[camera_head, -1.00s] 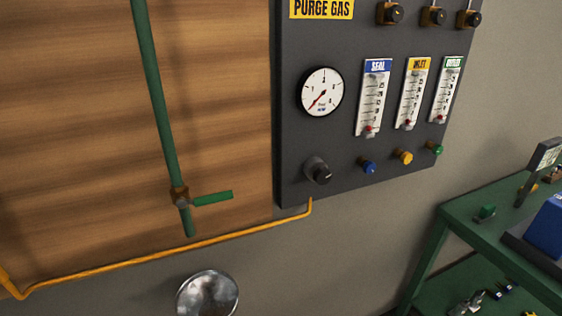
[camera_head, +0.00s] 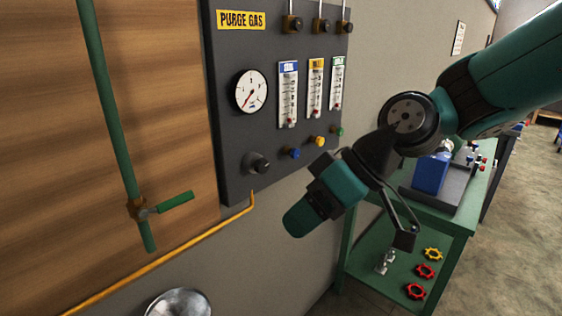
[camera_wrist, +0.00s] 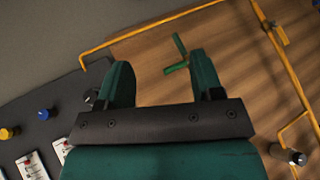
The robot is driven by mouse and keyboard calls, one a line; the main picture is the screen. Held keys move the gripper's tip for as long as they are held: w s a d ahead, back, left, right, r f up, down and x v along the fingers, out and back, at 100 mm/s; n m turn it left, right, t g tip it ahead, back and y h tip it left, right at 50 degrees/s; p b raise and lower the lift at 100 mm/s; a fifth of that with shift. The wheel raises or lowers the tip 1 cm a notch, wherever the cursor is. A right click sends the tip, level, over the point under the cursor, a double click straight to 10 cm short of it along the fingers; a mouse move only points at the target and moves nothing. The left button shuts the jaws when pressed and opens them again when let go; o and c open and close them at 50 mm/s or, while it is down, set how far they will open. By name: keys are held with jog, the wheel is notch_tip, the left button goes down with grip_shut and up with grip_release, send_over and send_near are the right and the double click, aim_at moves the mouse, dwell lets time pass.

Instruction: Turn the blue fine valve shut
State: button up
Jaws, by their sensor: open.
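The blue fine valve (camera_head: 294,153) is a small blue knob below the SEAL flow tube on the dark purge gas panel (camera_head: 232,175). It also shows in the wrist view (camera_wrist: 45,114), at the left and outside the fingers. My gripper (camera_head: 300,218) hangs in front of the wall, below and near the panel's lower right in the head view. In the wrist view my gripper (camera_wrist: 163,80) is open and empty, with its two teal fingers apart. The head view does not show the gap between the fingers clearly.
A yellow knob (camera_head: 319,141) and a green knob (camera_head: 338,131) sit right of the blue one, a black knob (camera_head: 256,163) to its left. A gauge (camera_head: 251,91) and flow tubes are above. A green pipe with a lever (camera_head: 175,202) stands left; a green cart (camera_head: 350,250) stands right.

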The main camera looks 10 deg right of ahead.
jog(key=w+d+f+t+y+b, duration=0.1)
jog(key=w+d+f+t+y, duration=0.1)
jog(key=w, duration=0.4)
jog(key=w+d+f+t+y+b, duration=0.1)
jog(key=w+d+f+t, duration=0.1)
jog(key=w, duration=0.4)
jog(key=m+t+b, duration=0.3)
jog(key=t, duration=0.6)
send_near(297, 153)
jog(key=shift+h, duration=0.3)
jog(key=p+x, duration=0.7)
jog(key=x, duration=0.3)
jog(key=shift+a+r, duration=0.1)
jog(key=shift+a, duration=0.05)
jog(key=shift+w+a+p, duration=0.25)
jog(key=shift+w+p, duration=0.05)
jog(key=shift+w, duration=0.1)
jog(key=c, duration=0.9)
